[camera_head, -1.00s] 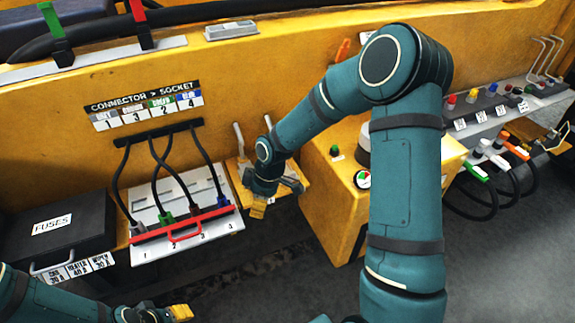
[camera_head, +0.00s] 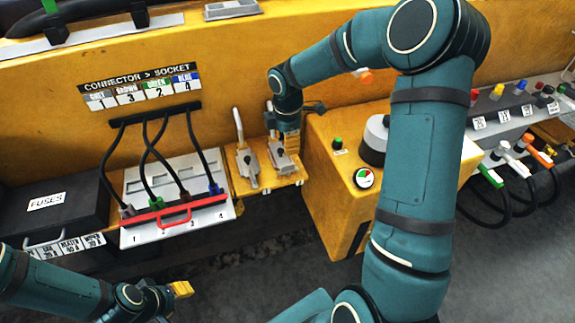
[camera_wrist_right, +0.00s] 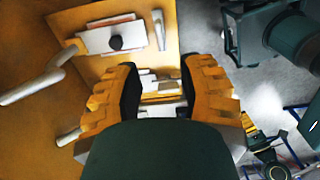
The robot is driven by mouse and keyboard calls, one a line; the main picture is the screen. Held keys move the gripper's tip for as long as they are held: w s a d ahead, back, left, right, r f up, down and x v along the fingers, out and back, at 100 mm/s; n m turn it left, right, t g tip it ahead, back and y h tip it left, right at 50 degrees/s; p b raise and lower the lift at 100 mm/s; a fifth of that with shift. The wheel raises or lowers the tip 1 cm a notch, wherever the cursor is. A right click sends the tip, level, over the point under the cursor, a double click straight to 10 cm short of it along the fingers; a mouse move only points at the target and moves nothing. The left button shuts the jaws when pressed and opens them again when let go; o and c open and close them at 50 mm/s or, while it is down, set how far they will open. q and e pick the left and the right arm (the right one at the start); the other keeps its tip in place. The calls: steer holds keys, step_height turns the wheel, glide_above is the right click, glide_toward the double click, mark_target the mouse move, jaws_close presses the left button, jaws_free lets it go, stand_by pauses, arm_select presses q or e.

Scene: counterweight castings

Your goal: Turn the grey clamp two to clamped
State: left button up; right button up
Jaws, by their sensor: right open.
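Two grey clamps sit side by side on a small yellow shelf. The left clamp (camera_head: 247,166) has its pale lever standing upright; it also shows in the wrist view (camera_wrist_right: 98,40). The right clamp (camera_head: 281,162) is under my right gripper (camera_head: 288,142), which points down over it. No number shows on either clamp. In the wrist view the right gripper (camera_wrist_right: 163,75) is open, with grey clamp parts between and below its yellow fingers. The right clamp's lever is mostly hidden. My left gripper (camera_head: 180,290) is low at the left, away from the clamps, its fingers unclear.
A white socket panel (camera_head: 135,236) with a red handle bar (camera_head: 160,216) and black cables stands left of the clamps. A yellow box (camera_head: 325,200) with a gauge (camera_head: 364,178) is close on the right. A black fuse box (camera_head: 50,210) is at far left.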

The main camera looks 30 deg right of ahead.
mark_target(288, 165)
step_height(288, 165, down, 10)
steer(key=shift+r+b, duration=0.1)
steer(key=shift+b, duration=0.55)
jaws_close()
